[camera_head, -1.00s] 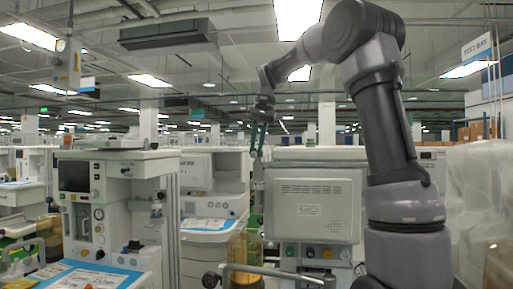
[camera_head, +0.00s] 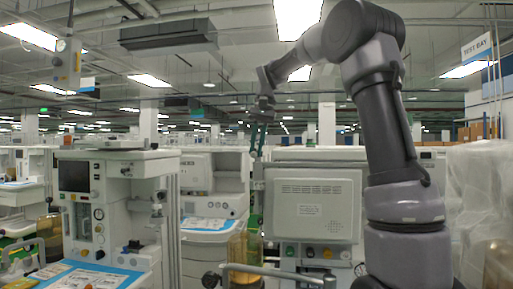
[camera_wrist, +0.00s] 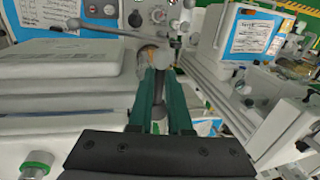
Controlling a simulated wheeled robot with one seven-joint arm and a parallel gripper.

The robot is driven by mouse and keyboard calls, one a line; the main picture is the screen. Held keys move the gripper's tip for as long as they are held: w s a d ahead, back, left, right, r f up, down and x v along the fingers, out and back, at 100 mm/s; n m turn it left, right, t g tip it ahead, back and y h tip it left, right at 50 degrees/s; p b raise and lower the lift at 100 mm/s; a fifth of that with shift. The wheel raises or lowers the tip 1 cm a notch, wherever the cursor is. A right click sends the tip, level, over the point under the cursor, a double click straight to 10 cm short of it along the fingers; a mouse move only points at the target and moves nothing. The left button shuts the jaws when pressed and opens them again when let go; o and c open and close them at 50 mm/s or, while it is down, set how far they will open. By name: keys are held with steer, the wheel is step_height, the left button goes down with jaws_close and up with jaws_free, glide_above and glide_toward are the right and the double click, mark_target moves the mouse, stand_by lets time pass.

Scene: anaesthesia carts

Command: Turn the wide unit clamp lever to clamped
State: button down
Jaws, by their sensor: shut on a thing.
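My gripper (camera_wrist: 162,100) has two green fingers closed around a slim dark shaft with a round grey knob (camera_wrist: 163,58) at its far end. I take this to be the clamp lever, but the fingers hide most of it and its clamp setting cannot be read. In the head view my gripper (camera_head: 257,140) points down at the left rear edge of the wide pale unit (camera_head: 312,205). The lever is too small to make out there. The unit's pale top and side fill the left of the wrist view (camera_wrist: 65,75).
A cart with a dark screen (camera_head: 74,177) stands at the left, and another pale cart (camera_head: 212,185) stands behind. A grey rail (camera_head: 270,272) crosses in front of the unit. In the wrist view a thin bar (camera_wrist: 110,30) runs beyond my fingers. Plastic-wrapped goods (camera_head: 485,200) stand at the right.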

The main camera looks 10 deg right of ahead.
steer(key=shift+a+m, duration=0.15)
steer(key=shift+m, duration=0.15)
steer(key=w+a+m+t+h, duration=0.1)
steer(key=w+a+m, duration=0.3)
steer(key=m, duration=1.1)
steer(key=shift+w+m+h, duration=0.3)
steer(key=shift+w+h, duration=0.4)
steer(key=shift+w, duration=0.7)
steer(key=c, duration=0.8)
jaws_free()
steer(key=shift+c, duration=0.2)
steer(key=shift+r, duration=0.1)
